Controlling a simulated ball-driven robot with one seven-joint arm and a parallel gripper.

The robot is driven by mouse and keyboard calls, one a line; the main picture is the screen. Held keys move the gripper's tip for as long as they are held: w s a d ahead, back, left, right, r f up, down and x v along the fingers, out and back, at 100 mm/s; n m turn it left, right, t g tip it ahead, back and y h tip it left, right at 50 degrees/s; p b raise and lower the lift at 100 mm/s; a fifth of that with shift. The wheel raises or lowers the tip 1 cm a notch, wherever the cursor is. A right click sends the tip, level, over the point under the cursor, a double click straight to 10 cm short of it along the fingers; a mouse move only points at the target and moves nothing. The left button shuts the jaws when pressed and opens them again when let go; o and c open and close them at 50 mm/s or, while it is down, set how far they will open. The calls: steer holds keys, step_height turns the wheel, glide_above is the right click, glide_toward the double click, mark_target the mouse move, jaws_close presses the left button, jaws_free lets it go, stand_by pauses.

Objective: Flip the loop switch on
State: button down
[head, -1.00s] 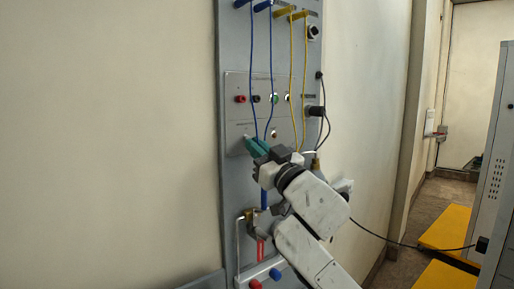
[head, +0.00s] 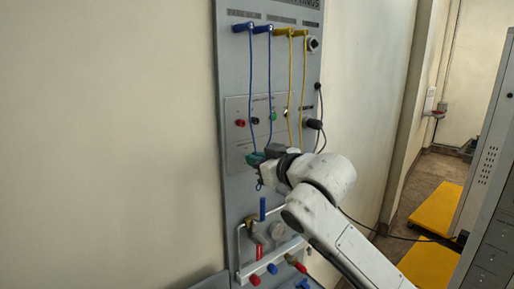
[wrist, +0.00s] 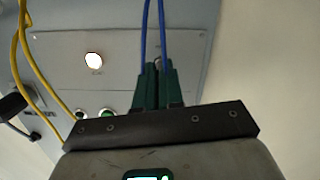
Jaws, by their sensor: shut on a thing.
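My gripper (head: 257,159) is at the lower left of the small grey panel on the board in the head view. Its green fingers (wrist: 157,88) point at the panel in the wrist view. They are shut on a small grey piece (wrist: 157,62) that looks like the loop switch, mostly hidden between the tips. Which way the switch is set cannot be told. A round white lamp (wrist: 94,60), bright, sits on the panel left of the fingers.
Blue cords (head: 251,90) hang in front of the panel, and they run right by my fingertips. Yellow cords (head: 290,85) hang to their right. Pipes with red and blue handles (head: 258,253) lie below my gripper. Bare wall (head: 110,130) is at the left.

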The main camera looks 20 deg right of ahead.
steer(key=shift+w+r+g+h, duration=0.1)
steer(key=shift+r+g+h, duration=0.25)
steer(key=shift+g, duration=0.5)
steer(key=shift+w+r+g+h, duration=0.1)
steer(key=shift+r+g+h, duration=0.2)
steer(key=shift+g, duration=0.55)
steer(key=shift+a, duration=0.1)
steer(key=c, duration=1.3)
jaws_free()
steer(key=shift+o, duration=0.2)
steer(key=b+v, duration=0.2)
steer(key=v, duration=0.8)
steer(key=shift+s+d+r+b, duration=0.2)
steer(key=shift+r+b, duration=0.15)
steer(key=shift+b, duration=0.05)
